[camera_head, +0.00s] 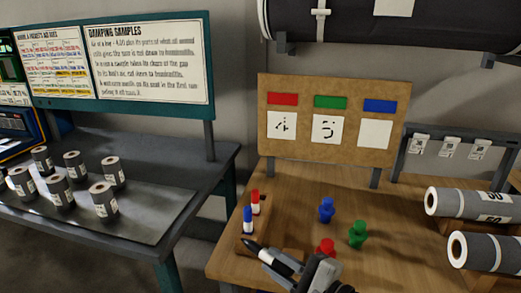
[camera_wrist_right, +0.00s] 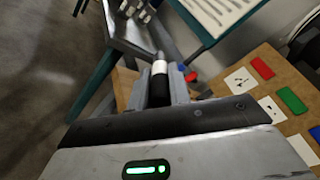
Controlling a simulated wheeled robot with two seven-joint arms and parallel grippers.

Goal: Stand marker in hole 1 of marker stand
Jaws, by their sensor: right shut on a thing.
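My right gripper (camera_head: 284,265) is at the bottom of the head view, over the front left of the wooden table. It is shut on a black marker (camera_head: 266,256) with a white band, which lies tilted with its end pointing up and left. In the right wrist view the marker (camera_wrist_right: 159,82) sits between the two fingers. The wooden marker stand (camera_head: 266,229) is at the table's left edge, just beyond the gripper. A red marker (camera_head: 255,202) and a blue marker (camera_head: 248,221) stand upright in it. The stand's near part is hidden by the held marker and gripper. My left gripper is out of view.
Blue (camera_head: 326,210), green (camera_head: 357,235) and red (camera_head: 326,247) pegs stand right of the stand. Grey rolls (camera_head: 475,202) lie at the table's right. A board (camera_head: 333,148) with coloured labels stands behind. A dark table (camera_head: 170,215) with several small rolls is at the left.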

